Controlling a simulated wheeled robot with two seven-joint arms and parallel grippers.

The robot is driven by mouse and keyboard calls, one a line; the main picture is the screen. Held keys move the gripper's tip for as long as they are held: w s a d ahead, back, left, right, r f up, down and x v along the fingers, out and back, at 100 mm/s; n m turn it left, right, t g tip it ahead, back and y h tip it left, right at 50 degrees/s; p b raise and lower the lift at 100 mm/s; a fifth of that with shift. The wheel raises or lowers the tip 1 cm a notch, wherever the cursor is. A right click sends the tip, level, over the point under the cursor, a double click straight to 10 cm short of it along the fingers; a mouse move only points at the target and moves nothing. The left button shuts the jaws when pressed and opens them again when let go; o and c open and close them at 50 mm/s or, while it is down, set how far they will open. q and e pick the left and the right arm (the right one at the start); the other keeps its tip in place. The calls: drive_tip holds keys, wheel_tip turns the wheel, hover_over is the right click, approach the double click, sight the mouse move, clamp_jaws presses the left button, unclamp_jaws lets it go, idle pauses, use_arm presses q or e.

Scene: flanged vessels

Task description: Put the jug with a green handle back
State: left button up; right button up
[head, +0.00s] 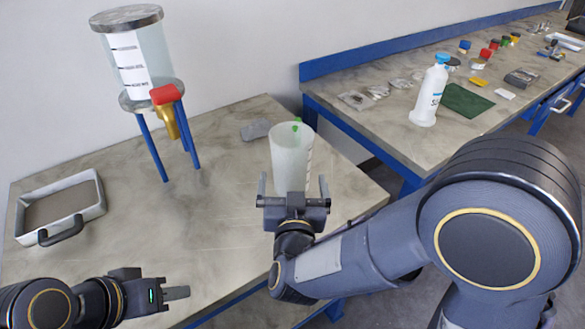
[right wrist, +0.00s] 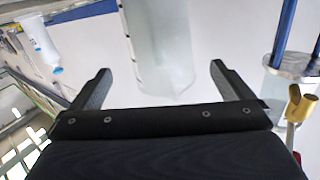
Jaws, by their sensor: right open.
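A tall translucent whitish jug (head: 289,160) stands upright on the near table. A small piece of its green handle (head: 297,125) shows at the rim; the rest is hidden behind the jug. My right gripper (head: 292,186) is open in front of the jug, with one finger to each side of its lower part. In the right wrist view, the jug (right wrist: 158,40) lies ahead between the open fingers (right wrist: 160,80), with no contact visible. My left gripper (head: 180,292) is low over the table's front left; its finger gap does not show.
A clear vessel (head: 148,55) on blue legs with a red-handled brass valve (head: 165,95) stands left of the jug. A metal tray (head: 60,205) lies at far left, a grey object (head: 255,131) behind. A second bench holds a white bottle (head: 430,95) and small items.

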use_arm(q)
drive_tip(key=shift+f, duration=0.1)
use_arm(e)
drive_tip(key=s+d+r+g+y, duration=0.2)
drive_tip(key=s+d+g+y, duration=0.3)
drive_tip(key=d, duration=0.4)
drive_tip(key=s+d+f+g, duration=0.2)
drive_tip(key=s+d, duration=0.3)
drive_tip(key=s, duration=0.3)
drive_tip(key=s+d+f+m+g+h, duration=0.1)
drive_tip(key=s+d+f+g, duration=0.2)
drive_tip(key=s+d+g, duration=0.2)
drive_tip(key=s+d, duration=0.1)
drive_tip(key=s, duration=0.2)
drive_tip(key=shift+s+d+h, duration=0.15)
drive_tip(key=shift+s+h, duration=0.15)
drive_tip(key=shift+s, duration=0.1)
use_arm(q)
wheel_tip(320, 180, up, 6)
drive_tip(key=p, duration=0.5)
drive_tip(key=shift+f, duration=0.2)
use_arm(e)
wheel_tip(320, 180, up, 5)
drive_tip(key=shift+r, duration=0.2)
